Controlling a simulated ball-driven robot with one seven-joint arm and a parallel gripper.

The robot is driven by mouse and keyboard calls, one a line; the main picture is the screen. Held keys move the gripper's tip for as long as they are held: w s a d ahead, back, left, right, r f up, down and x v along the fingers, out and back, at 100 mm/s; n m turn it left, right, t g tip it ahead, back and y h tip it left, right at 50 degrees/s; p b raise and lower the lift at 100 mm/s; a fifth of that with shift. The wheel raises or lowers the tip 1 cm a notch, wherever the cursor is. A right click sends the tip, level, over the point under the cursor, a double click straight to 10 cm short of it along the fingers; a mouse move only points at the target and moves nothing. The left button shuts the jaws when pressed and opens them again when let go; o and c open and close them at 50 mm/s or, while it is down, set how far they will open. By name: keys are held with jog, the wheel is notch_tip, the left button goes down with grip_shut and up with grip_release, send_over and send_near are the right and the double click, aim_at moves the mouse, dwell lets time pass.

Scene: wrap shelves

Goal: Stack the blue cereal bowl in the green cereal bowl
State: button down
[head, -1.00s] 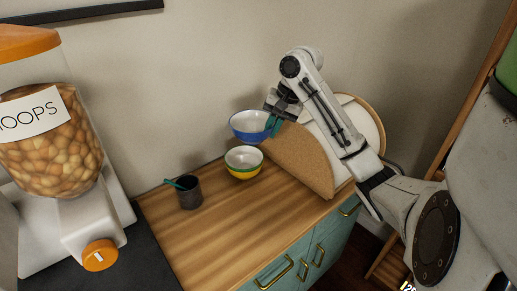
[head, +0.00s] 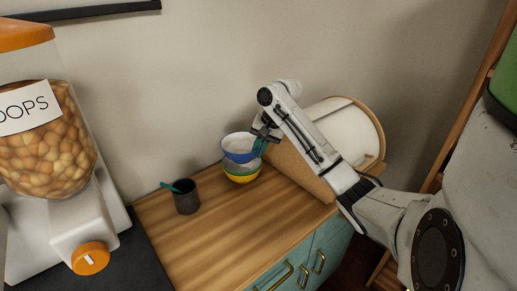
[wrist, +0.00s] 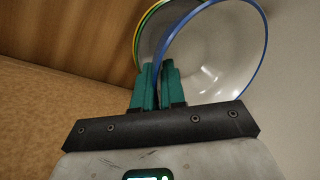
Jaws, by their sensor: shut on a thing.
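The blue cereal bowl (head: 239,155), blue outside and white inside, is held by its right rim in my gripper (head: 262,145). It is right above the green cereal bowl (head: 242,174), which has a green rim and yellow lower part and stands on the wooden counter. In the wrist view my green fingertips (wrist: 158,88) are shut on the near wall of the blue bowl (wrist: 225,60). The green bowl's rim (wrist: 140,35) shows behind it, to the left. I cannot tell whether the two bowls touch.
A dark cup (head: 186,199) with a teal stick stands left of the bowls on the wooden counter (head: 215,235). A cereal dispenser (head: 50,150) is at the far left. A cork-faced, rounded container (head: 300,170) stands close on the right, under my arm.

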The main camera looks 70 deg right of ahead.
jog(key=shift+f, duration=0.4)
jog(key=shift+f, duration=0.15)
jog(key=c, duration=1.2)
grip_release()
jog(key=a+p+v, duration=0.1)
jog(key=v, duration=1.2)
jog(key=shift+w+d+p, duration=0.2)
jog(key=shift+d+p, duration=0.2)
jog(key=shift+d, duration=0.05)
